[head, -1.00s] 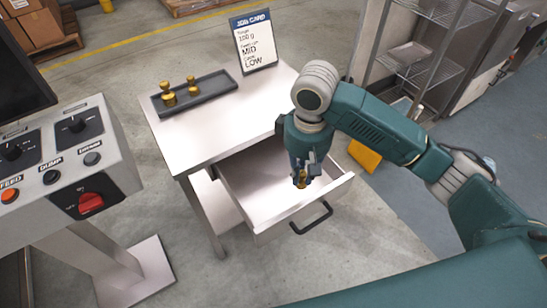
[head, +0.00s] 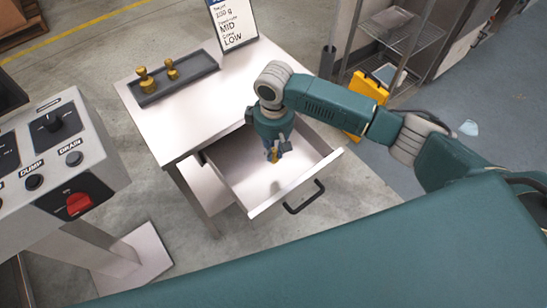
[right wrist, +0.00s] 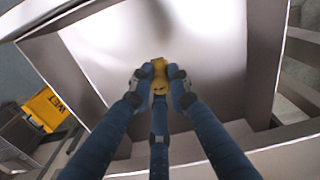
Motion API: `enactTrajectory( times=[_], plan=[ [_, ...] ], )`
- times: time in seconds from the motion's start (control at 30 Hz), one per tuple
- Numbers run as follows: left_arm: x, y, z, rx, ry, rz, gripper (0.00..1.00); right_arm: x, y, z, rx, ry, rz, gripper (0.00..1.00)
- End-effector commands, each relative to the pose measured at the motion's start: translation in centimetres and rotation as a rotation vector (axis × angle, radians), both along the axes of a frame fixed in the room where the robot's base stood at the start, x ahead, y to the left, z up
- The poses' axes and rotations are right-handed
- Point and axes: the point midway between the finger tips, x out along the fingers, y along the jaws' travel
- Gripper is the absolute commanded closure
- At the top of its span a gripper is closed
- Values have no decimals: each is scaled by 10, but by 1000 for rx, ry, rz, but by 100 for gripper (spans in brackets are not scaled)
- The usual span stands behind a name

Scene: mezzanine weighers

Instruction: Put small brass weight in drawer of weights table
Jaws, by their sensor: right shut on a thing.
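The small brass weight (right wrist: 159,76) is between the fingertips of my right gripper (right wrist: 160,88) in the right wrist view. In the head view my right gripper (head: 276,152) points down over the open drawer (head: 298,192) of the weights table (head: 185,125), shut on the brass weight (head: 274,156). The drawer's inside looks bare around it. I cannot tell whether the weight touches the drawer floor. My left gripper does not show.
A dark tray (head: 182,91) on the table holds two other brass weights (head: 146,80). A job card (head: 233,25) stands behind it. A control panel (head: 60,160) is at the left. A yellow sign (head: 366,95) and wire shelving (head: 392,35) stand beyond the table.

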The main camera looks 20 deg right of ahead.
Motion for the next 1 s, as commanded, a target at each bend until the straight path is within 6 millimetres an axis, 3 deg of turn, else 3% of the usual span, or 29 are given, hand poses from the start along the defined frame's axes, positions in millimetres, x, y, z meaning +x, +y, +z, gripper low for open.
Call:
enactTrajectory(
  times=[0.13,0.4,0.8,0.83,0.9,1.0],
  plan=[
    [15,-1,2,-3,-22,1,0,1,0,-11,1,-1,0,100],
    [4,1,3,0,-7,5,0,0,0,-48,0,0,-1,100],
    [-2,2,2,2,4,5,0,0,0,-54,1,-1,0,100],
    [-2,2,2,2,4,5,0,0,0,-55,1,-1,0,82],
    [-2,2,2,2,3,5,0,0,0,-54,1,-1,0,68],
    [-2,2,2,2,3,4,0,0,0,-54,1,-1,0,65]
  ],
)
